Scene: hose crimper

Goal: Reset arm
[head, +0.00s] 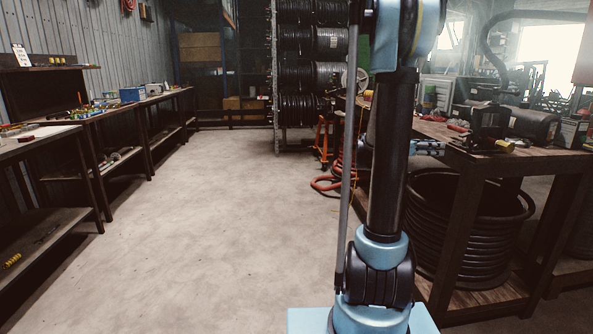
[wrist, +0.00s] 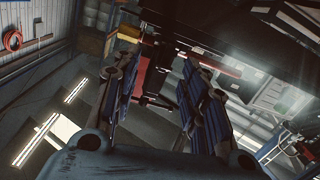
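My arm stands upright in the right half of the head view, and its upper part runs out of the top of the picture. In the wrist view the two dark blue and black fingers of my gripper (wrist: 158,78) are spread apart with a clear gap and nothing held between them. In the head view a blue and black piece, which looks like my gripper's fingers (head: 428,147), shows just right of the arm column, near the right workbench (head: 480,160). The arm hides the rest of the gripper. I cannot tell its distance from the bench.
A hose crimper or similar dark machine (head: 490,128) sits on the right bench, with coiled black hose (head: 465,225) below. A hose reel rack (head: 312,75) stands at the back. An orange-red hose (head: 325,183) lies on the floor. Long benches (head: 95,112) line the left wall. The middle floor is clear.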

